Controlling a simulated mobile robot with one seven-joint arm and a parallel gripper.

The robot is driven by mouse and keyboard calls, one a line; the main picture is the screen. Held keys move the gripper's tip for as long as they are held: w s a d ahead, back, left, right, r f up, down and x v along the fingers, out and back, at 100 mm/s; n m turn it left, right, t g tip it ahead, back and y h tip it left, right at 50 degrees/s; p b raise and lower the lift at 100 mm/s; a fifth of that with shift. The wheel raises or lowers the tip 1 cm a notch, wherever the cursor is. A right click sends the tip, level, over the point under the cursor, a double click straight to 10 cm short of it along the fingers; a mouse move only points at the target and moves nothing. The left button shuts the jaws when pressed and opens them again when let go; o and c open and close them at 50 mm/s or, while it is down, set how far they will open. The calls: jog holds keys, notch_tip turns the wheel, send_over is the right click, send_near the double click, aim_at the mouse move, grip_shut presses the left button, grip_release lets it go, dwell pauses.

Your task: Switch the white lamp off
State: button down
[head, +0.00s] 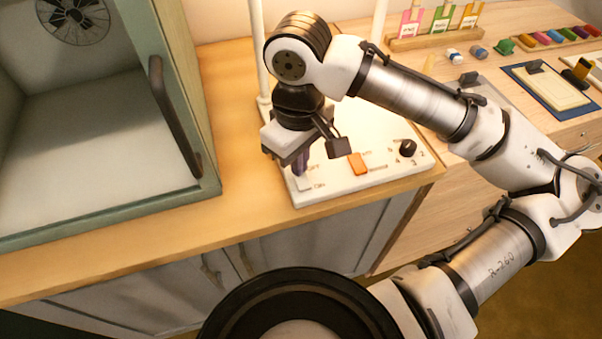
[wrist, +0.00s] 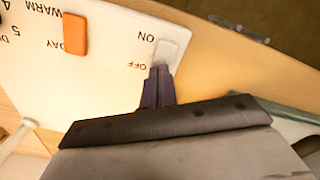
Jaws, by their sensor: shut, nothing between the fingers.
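The white lamp's base (head: 345,183) is a flat white panel on the wooden counter, with white posts rising behind it. In the wrist view the panel (wrist: 100,75) carries a small white switch (wrist: 168,50) beside the ON and OFF labels. The switch also shows in the head view (head: 301,184), just below my fingers. My gripper (head: 301,168) is shut and empty, pointing down. In the wrist view its fingertips (wrist: 160,72) are at the OFF end of the switch and cover part of it; I cannot tell whether they touch.
An orange slider (head: 358,164) and a black knob (head: 408,148) sit on the same panel, right of the switch. A green cabinet (head: 208,190) with an open front stands left.

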jog(key=shift+f, duration=0.1)
notch_tip(320, 180, up, 7)
jog(key=p, duration=0.7)
dwell(0.7)
